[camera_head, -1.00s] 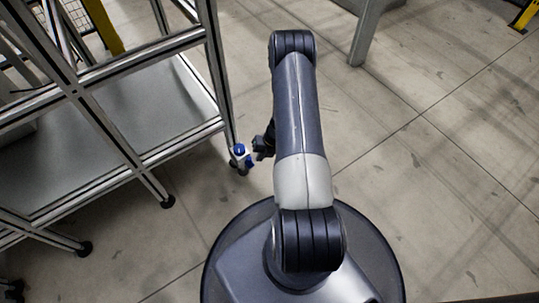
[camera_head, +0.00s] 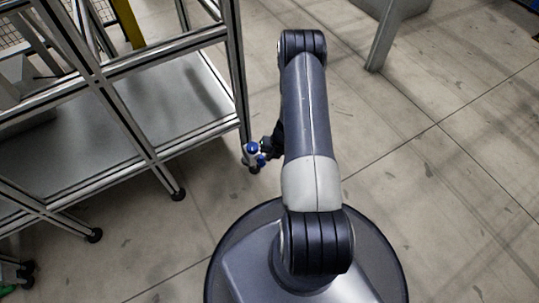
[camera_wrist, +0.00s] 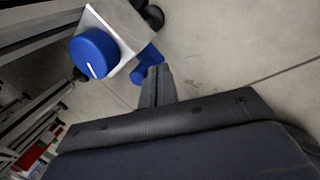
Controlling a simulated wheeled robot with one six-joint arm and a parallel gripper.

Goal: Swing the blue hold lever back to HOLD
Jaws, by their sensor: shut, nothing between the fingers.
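The blue hold lever shows in the wrist view as a blue knob (camera_wrist: 95,54) with a white line on its face and a blue arm (camera_wrist: 147,63) at the side of a pale metal block (camera_wrist: 122,28). In the head view the blue knob (camera_head: 252,147) sits on the block at the frame's corner post. My gripper (camera_wrist: 156,72) is shut and empty, its tips right at the blue arm. I cannot tell whether they touch. In the head view my gripper (camera_head: 267,147) is just right of the block, partly behind my arm. No HOLD marking is readable.
The aluminium frame with a grey shelf (camera_head: 180,93) fills the left side, its post close to my gripper. A grey leg (camera_head: 385,35) stands at the back. The concrete floor (camera_head: 440,180) on the right is clear.

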